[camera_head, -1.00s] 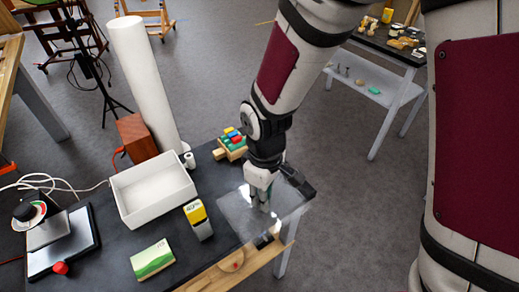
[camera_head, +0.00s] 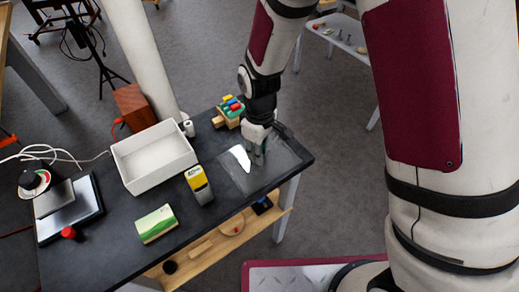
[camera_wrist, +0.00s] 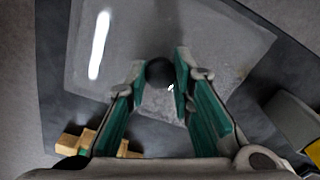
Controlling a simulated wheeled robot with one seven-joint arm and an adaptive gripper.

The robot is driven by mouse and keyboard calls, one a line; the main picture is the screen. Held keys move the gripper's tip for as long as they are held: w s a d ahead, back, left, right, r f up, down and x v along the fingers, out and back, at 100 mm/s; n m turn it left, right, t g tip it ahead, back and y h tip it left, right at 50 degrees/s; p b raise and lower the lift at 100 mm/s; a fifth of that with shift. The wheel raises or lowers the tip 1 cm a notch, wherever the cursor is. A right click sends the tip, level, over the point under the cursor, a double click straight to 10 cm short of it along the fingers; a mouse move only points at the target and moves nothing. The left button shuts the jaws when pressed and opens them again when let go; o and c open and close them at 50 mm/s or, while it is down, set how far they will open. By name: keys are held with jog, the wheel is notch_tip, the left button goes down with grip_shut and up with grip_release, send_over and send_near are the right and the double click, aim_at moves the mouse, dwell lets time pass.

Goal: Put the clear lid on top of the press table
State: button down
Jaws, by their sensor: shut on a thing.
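The clear lid (camera_head: 238,178) is a see-through sheet with a bright reflection, over the right end of a black-topped table (camera_head: 215,226). I cannot tell whether this is the press table, or whether the lid touches its top. In the wrist view the lid (camera_wrist: 200,32) spreads ahead of the fingers, with a dark round knob (camera_wrist: 159,72) between the fingertips. My gripper (camera_wrist: 158,88) is shut on this knob. In the head view my gripper (camera_head: 258,152) points down at the lid, partly hiding it.
A white bin (camera_head: 152,178), a yellow-and-grey device (camera_head: 199,184) and a green-and-white box (camera_head: 156,224) stand left of the lid. A wooden block rack (camera_head: 230,112) with coloured pieces is behind it.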

jog(key=shift+f, duration=0.15)
jog(key=c, duration=1.4)
grip_release()
notch_tip(320, 180, up, 12)
jog(key=shift+r+b, duration=0.2)
jog(key=shift+b, duration=0.1)
jog(key=s+d+r+m+t, duration=0.3)
jog(key=s+d+r+m, duration=0.5)
jog(key=d+r, duration=0.65)
jog(key=s+d+r+m+t, duration=0.2)
jog(key=s+d+m, duration=0.1)
jog(key=s, duration=0.5)
jog(key=shift+s+d+r, duration=0.3)
jog(key=shift+s+d, duration=0.1)
jog(key=shift+d, duration=0.05)
